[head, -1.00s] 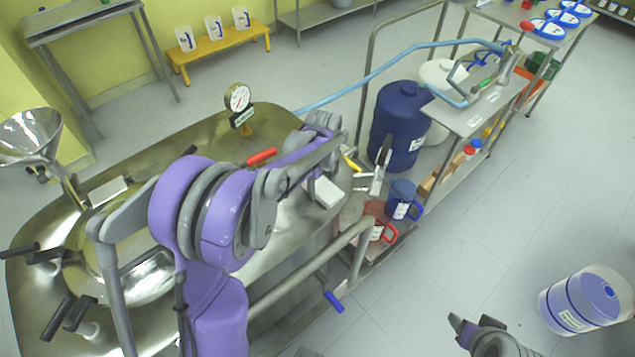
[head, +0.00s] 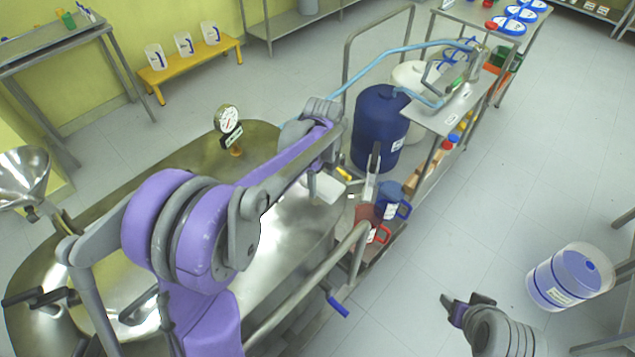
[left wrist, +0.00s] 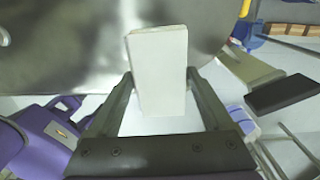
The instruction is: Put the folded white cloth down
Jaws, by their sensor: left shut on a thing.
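The folded white cloth (head: 326,188) is a small pale block above the right end of the steel reactor top (head: 185,165). In the left wrist view the cloth (left wrist: 158,70) stands between the two fingers. My left gripper (left wrist: 160,85) is shut on it. In the head view the left gripper (head: 316,172) is partly hidden by its own wrist. I cannot tell whether the cloth touches the steel below. My right gripper (head: 465,304) is at the lower right over the floor, with no object visible in it; its finger gap is unclear.
A pressure gauge (head: 229,120) rises from the reactor top. A steel rail (head: 310,280) runs along its near side. A red mug (head: 369,222) and a blue mug (head: 391,198) stand close to the right. A blue drum (head: 378,130) stands behind. The floor at right is mostly clear.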

